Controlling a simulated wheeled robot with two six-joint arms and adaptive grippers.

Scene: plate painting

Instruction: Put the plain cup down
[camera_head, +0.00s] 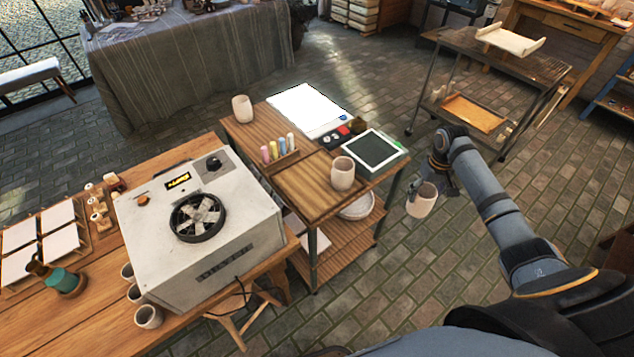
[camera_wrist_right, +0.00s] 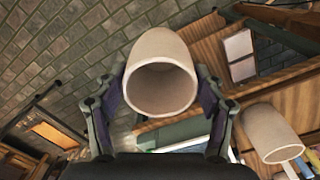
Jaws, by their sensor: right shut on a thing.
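A plain cream cup (camera_head: 421,201) hangs in the air to the right of the small wooden table, above the brick floor. My right gripper (camera_head: 434,184) is shut on it. In the right wrist view the same cup (camera_wrist_right: 161,75) sits between the two fingers of the gripper (camera_wrist_right: 160,98), its open mouth facing the camera. My left gripper is not in view.
The small table (camera_head: 236,134) bears a similar cup (camera_head: 342,173) on a wooden board (camera_head: 310,192), another cup (camera_head: 242,108), coloured sticks (camera_head: 278,149), a white sheet (camera_head: 305,108) and a dark tablet (camera_head: 371,150). A grey machine (camera_head: 240,245) stands left.

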